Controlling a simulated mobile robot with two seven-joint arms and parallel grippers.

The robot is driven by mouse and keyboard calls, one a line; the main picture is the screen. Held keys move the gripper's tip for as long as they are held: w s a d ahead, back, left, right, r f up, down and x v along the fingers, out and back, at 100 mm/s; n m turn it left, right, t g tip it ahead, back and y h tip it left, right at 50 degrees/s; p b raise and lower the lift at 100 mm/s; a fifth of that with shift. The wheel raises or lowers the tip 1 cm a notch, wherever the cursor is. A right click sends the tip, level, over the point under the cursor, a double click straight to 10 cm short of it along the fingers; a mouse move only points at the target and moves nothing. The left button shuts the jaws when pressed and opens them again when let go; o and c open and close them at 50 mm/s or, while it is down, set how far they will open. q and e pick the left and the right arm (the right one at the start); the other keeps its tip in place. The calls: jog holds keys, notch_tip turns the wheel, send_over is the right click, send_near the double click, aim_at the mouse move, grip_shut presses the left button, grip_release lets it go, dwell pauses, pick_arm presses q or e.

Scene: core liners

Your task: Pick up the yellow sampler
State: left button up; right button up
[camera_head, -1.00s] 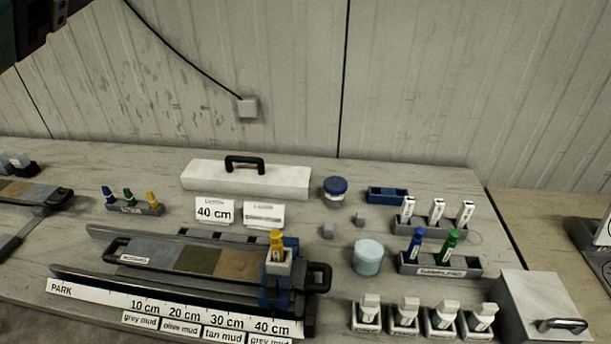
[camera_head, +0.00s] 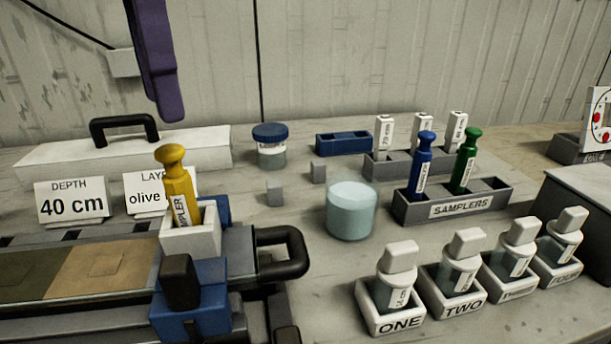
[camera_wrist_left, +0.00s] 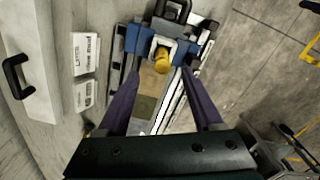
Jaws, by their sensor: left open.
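The yellow sampler (camera_head: 178,190) stands upright, leaning slightly, in a white holder (camera_head: 195,240) on a blue carriage (camera_head: 190,308) over the core tray. In the left wrist view the yellow sampler (camera_wrist_left: 161,63) shows from above, just past and between the fingertips. My left gripper (camera_wrist_left: 162,74) is open and empty, with its two purple fingers spread. In the head view only part of my left gripper (camera_head: 165,105) shows, a purple finger hanging above the sampler and apart from it. My right gripper is not in view.
A samplers rack (camera_head: 455,208) holds a blue and a green sampler. A pale round jar (camera_head: 351,212), a blue-lidded jar (camera_head: 271,148) and several labelled bottles stand to the right. A white case (camera_head: 60,150) lies behind two cards, one reading 40 cm (camera_head: 72,206).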

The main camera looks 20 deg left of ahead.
aim_at(169, 146)
pick_arm(q)
notch_tip(169, 146, down, 4)
jog(key=shift+s+r, duration=0.1)
jog(key=shift+s, duration=0.05)
notch_tip(169, 146, down, 6)
jog(key=shift+s+r+p, duration=0.1)
jog(key=shift+s+p, duration=0.05)
jog(key=shift+p, duration=0.2)
jog(key=shift+c, duration=0.2)
grip_shut()
dwell(1.1)
